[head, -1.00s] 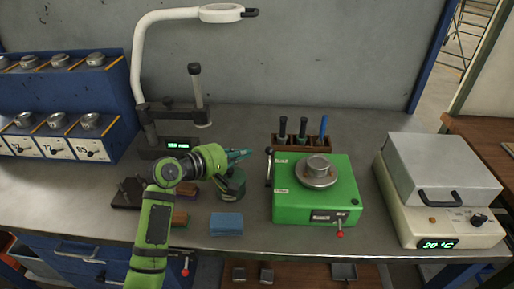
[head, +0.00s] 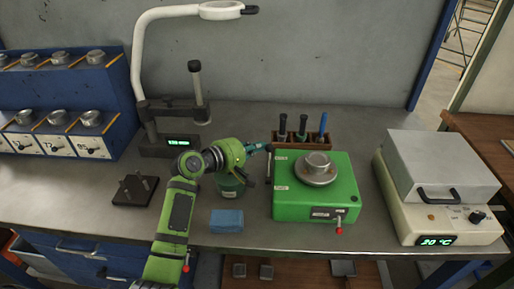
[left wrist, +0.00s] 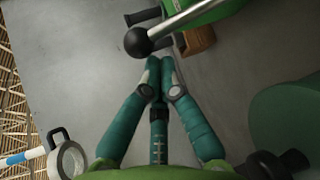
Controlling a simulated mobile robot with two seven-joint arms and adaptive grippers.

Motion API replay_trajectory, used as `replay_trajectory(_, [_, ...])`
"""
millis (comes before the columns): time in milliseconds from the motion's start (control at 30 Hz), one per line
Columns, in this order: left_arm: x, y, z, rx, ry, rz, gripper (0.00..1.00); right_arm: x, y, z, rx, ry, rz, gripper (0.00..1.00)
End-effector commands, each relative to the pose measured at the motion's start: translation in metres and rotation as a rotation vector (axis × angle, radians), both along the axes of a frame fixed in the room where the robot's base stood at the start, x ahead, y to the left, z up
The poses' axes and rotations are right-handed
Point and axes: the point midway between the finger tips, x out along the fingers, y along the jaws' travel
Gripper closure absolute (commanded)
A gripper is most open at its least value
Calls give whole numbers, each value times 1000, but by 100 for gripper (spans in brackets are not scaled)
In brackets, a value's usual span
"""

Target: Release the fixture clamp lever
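The green fixture (head: 285,205) stands on the bench with a round metal piece (head: 317,163) on top. A lever with a black ball knob (head: 269,150) is on its left side; the knob shows large in the left wrist view (left wrist: 138,42) on a metal rod. A second lever with a red ball (head: 338,232) is at the front. My left gripper (head: 265,147) is beside the black-knobbed lever. In the left wrist view its teal fingers (left wrist: 160,66) are together with nothing between them, just below the knob and apart from it. My right gripper is out of view.
A wooden rack (head: 302,140) with several tools stands behind the fixture. A dark green container (head: 231,187) is under my left wrist, and a blue block (head: 226,220) lies in front. A heater box (head: 440,170) stands at right. The bench between them is partly clear.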

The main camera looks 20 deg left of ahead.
Motion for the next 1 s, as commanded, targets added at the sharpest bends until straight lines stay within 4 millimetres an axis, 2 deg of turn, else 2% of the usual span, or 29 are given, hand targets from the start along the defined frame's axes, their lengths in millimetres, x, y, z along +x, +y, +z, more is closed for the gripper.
replay_trajectory(767, [-6, -2, 5, 38, -136, -2, 100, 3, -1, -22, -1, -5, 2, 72])
replay_trajectory(1000, [-12, -4, 5, 66, -228, -3, 100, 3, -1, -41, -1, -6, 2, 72])
